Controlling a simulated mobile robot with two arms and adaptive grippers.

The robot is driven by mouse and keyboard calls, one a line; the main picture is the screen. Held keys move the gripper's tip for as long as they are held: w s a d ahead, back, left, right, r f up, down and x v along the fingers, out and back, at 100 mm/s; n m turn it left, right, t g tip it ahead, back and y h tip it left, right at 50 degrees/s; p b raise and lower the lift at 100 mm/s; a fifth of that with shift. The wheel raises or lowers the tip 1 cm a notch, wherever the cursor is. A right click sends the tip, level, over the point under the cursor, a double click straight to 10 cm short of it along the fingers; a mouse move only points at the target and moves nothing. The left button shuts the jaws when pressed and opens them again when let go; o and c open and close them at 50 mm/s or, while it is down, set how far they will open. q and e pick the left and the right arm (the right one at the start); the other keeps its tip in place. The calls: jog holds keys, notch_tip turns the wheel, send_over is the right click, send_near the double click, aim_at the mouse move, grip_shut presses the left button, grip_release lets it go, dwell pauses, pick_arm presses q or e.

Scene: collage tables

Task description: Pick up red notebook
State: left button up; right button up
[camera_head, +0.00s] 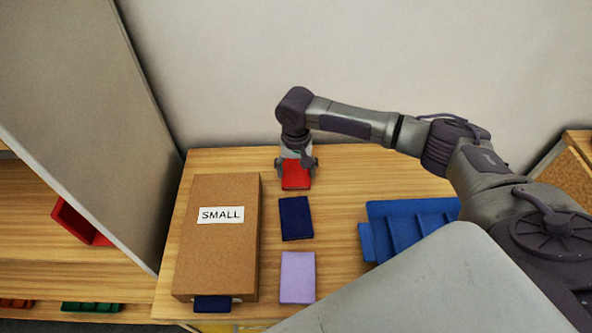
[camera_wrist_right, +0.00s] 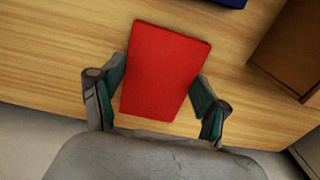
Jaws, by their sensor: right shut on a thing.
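The red notebook (camera_head: 296,175) lies at the back of the wooden table, in line with a dark blue and a lilac notebook. My right gripper (camera_head: 297,168) is over it from behind, pointing down. In the right wrist view the red notebook (camera_wrist_right: 165,72) sits between the two fingers of my right gripper (camera_wrist_right: 160,100), which are shut on its sides. Whether the notebook is lifted off the table I cannot tell. My left gripper is not in view.
A brown box labelled SMALL (camera_head: 217,250) stands to the left. A dark blue notebook (camera_head: 296,218) and a lilac notebook (camera_head: 297,277) lie in front. A blue ridged tray (camera_head: 410,222) is at the right. A grey panel (camera_head: 85,110) rises on the left.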

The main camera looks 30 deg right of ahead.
aim_at(300, 174)
jog(key=shift+r, duration=0.5)
jog(key=r, duration=0.2)
jog(key=r+b, duration=0.1)
jog(key=shift+s+d+r, duration=0.25)
jog(key=shift+s+d, duration=0.1)
jog(key=shift+s, duration=0.05)
jog(key=s+d+r+b, duration=0.1)
jog(key=s+d+r, duration=0.4)
jog(key=s, duration=0.4)
jog(key=shift+s+d+r, duration=0.15)
jog(key=shift+d+r, duration=0.05)
jog(key=shift+r, duration=0.6)
